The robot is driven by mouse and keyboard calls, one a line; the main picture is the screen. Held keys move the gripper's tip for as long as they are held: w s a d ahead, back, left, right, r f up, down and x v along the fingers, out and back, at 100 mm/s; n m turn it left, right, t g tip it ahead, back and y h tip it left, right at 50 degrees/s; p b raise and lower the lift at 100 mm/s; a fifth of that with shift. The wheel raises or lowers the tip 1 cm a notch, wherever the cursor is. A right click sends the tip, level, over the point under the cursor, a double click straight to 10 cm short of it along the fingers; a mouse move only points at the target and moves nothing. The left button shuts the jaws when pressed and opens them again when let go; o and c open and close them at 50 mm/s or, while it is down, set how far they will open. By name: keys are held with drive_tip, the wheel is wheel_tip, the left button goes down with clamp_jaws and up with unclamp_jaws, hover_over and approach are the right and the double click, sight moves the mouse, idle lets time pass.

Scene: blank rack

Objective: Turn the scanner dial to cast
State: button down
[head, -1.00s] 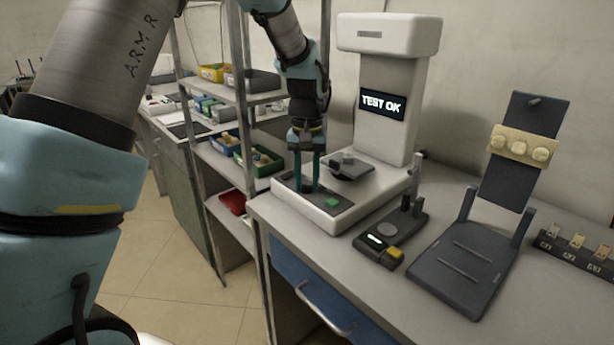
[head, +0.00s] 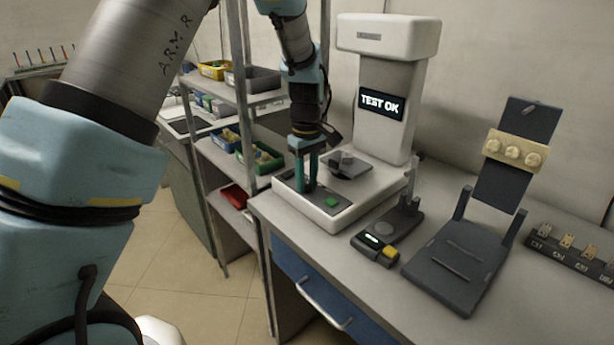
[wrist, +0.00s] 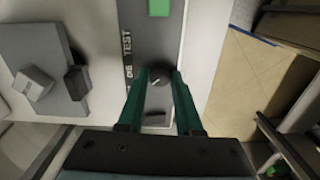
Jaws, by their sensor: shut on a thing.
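The scanner (head: 385,140) is a white machine on the bench, with a screen (head: 381,103) reading "TEST OK". Its dark control strip (head: 328,208) bears a green button (head: 331,202), also in the wrist view (wrist: 158,8). The dial (wrist: 160,76) is a small dark round knob with a pale pointer mark, beside printed labels, of which "TEST" (wrist: 127,42) is legible. My gripper (wrist: 159,80) points down with its green fingers shut on the dial. In the head view my gripper (head: 306,187) stands at the strip's left end and hides the dial.
A grey plate with a block (head: 348,164) sits on the scanner bed beside the strip. A small device with a yellow button (head: 389,256) and a dark stand holding a tan piece (head: 515,151) are to the right. A metal shelf (head: 240,100) with bins rises close on the left.

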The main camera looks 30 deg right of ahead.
sight(307, 185)
drive_tip(key=shift+n, duration=0.4)
drive_tip(key=c, duration=0.6)
unclamp_jaws()
drive_tip(key=shift+r, duration=0.1)
wheel_tip(307, 185, up, 11)
drive_tip(key=shift+f+b, duration=0.2)
drive_tip(key=shift+b, duration=0.5)
drive_tip(key=w+a+f+m, duration=0.1)
drive_tip(key=a, duration=0.9)
drive_tip(key=w+a+f+m, duration=0.1)
drive_tip(key=w+a+f, duration=0.1)
drive_tip(key=a, duration=0.9)
drive_tip(key=s+a, duration=0.2)
drive_tip(key=a, duration=0.3)
drive_tip(key=s+a+f+m+t, duration=0.1)
drive_tip(key=s+a, duration=0.2)
drive_tip(key=a, duration=0.2)
drive_tip(key=s+a+f+m, duration=0.1)
drive_tip(key=s+a, duration=0.2)
drive_tip(key=a, duration=0.2)
drive_tip(key=shift+a+f+t, duration=0.15)
drive_tip(key=shift+f+t, duration=0.1)
drive_tip(key=shift+t, duration=0.05)
